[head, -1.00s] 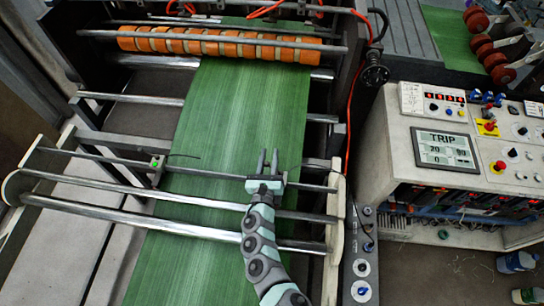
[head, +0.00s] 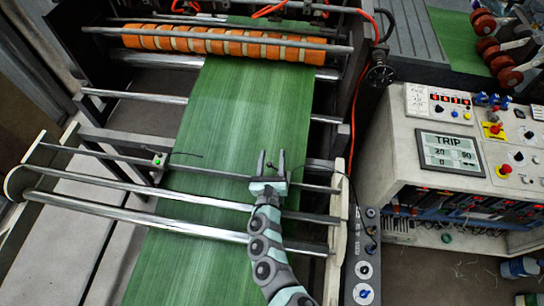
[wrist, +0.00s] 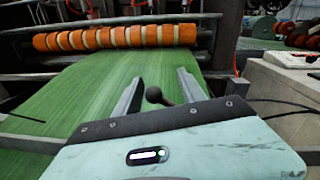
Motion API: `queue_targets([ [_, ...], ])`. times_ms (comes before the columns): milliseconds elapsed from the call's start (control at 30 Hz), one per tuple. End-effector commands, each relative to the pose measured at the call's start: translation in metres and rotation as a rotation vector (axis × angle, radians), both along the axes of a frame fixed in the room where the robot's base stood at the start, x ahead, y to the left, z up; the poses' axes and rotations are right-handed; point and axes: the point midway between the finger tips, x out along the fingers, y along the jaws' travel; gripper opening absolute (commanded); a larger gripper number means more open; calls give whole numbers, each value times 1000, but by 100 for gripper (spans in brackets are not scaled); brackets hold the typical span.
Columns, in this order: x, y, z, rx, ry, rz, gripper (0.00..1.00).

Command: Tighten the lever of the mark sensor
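My gripper (head: 271,162) is open over the green web, at the thin cross rail. In the wrist view its two fingers (wrist: 158,90) stand apart, with a black ball knob (wrist: 153,95) on a short dark stem between them. The knob looks like a lever's end and is clear of the left finger; contact with the right one cannot be told. The lever's base is hidden behind my gripper's body. A small sensor block (head: 158,161) with a green light sits on the rail further left, with a thin cable.
The green web (head: 245,110) runs under an orange-ringed roller (head: 220,43). Chrome rollers (head: 130,216) cross below the rail. A thin black cable (head: 322,166) arcs right of my gripper. A control cabinet (head: 400,150) with a TRIP display (head: 449,152) stands at right.

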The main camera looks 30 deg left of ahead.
Motion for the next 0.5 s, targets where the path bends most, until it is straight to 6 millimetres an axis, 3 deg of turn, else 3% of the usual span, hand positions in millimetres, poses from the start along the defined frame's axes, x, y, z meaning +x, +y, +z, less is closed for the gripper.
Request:
queue_targets([
  [267, -4, -1, 2, 0, -3, 2, 48],
  [500, -35, -14, 0, 0, 0, 5, 48],
])
